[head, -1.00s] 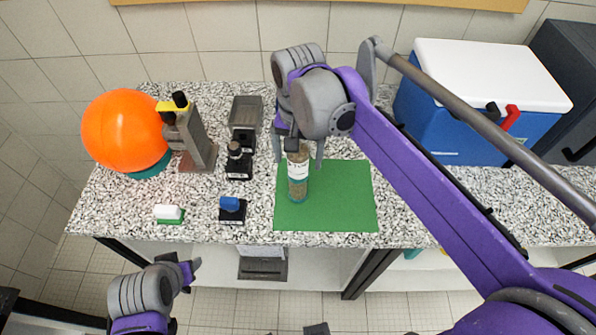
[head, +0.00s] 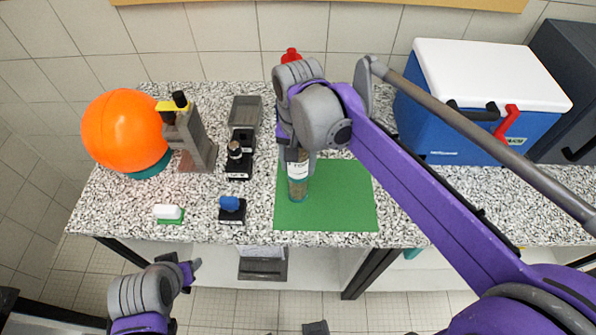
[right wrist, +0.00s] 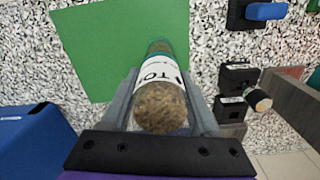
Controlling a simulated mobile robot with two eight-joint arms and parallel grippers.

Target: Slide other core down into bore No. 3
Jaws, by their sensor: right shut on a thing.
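A core (head: 298,188), brown and speckled with a white label and a teal band low down, stands about upright over the green mat (head: 345,200). My right gripper (head: 297,158) is shut on its upper part. The right wrist view shows the core's round brown end (right wrist: 160,107) between the two fingers, with part of a "TOP" label below. I cannot tell whether its base touches the mat. Black blocks (head: 238,172) stand left of the mat, one holding a dark upright piece (head: 235,150). Their numbers are unreadable, so bore No. 3 cannot be singled out. My left gripper (head: 190,270) is low at the left, its jaws unclear.
A blue-topped block (head: 232,208) and a white-and-green piece (head: 168,212) lie near the front edge. A grey tray (head: 245,110), a grey stand (head: 190,140) and an orange ball (head: 125,130) are behind and left. A blue cooler (head: 460,125) stands at the right.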

